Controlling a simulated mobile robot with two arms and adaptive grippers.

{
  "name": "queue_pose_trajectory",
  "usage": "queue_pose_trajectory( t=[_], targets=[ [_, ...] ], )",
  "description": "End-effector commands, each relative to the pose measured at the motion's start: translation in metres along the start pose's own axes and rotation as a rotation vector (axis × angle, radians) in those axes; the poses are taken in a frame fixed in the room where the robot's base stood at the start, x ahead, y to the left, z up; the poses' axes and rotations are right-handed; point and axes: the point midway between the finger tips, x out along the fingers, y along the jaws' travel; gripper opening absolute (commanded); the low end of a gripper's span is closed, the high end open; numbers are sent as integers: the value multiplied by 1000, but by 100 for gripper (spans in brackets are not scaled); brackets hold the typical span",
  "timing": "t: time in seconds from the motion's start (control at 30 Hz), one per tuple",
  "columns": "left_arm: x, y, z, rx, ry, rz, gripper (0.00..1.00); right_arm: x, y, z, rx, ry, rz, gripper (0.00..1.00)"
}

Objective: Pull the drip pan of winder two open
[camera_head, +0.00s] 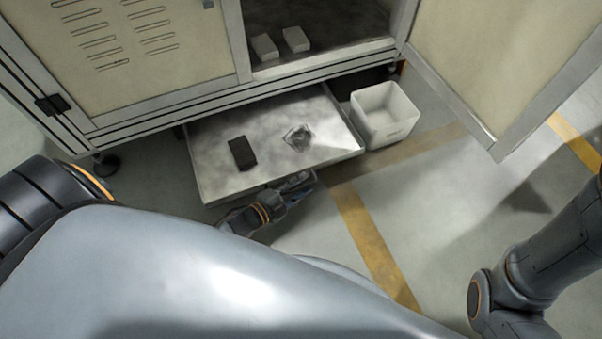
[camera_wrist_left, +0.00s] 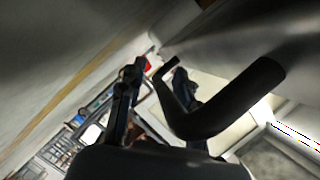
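The drip pan (camera_head: 215,172) is a shallow grey metal tray under the cabinet. It stands well out from the cabinet's base, with its front wall facing me. My left gripper (camera_head: 298,184) is low at the pan's front edge, right of its middle. In the left wrist view a dark bent handle (camera_wrist_left: 225,112) crosses in front of the right finger. The left gripper's fingers (camera_wrist_left: 155,85) stand apart, with a gap between the left finger and the handle. The fingertips are partly hidden in the head view. My right gripper is out of view; only its arm shows.
A dark block (camera_head: 242,153) and a small greyish item (camera_head: 299,138) lie in the pan. A white bin (camera_head: 384,115) stands close to the pan's right side. The open cabinet door (camera_head: 495,65) hangs over the right. Floor with yellow lines (camera_head: 372,240) is clear in front.

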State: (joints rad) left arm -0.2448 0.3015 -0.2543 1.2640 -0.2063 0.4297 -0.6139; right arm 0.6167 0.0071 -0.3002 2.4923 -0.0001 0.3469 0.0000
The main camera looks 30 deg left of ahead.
Motion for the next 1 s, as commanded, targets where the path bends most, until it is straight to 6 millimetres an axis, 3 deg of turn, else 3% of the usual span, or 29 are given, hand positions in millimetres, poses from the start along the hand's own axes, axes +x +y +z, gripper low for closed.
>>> queue_pose_trajectory(
  t=[0.27, 0.37, 0.7, 1.0],
  targets=[
    [-6, 0, 0, 0, 0, 1, 34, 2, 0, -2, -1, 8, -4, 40],
    [-19, 1, 1, 0, -1, 3, 34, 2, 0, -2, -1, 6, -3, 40],
    [-90, 1, 0, -1, -1, 3, 34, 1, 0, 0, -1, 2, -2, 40],
    [-119, 0, 0, 0, 1, 0, 34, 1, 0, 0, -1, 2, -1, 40]
  ],
)
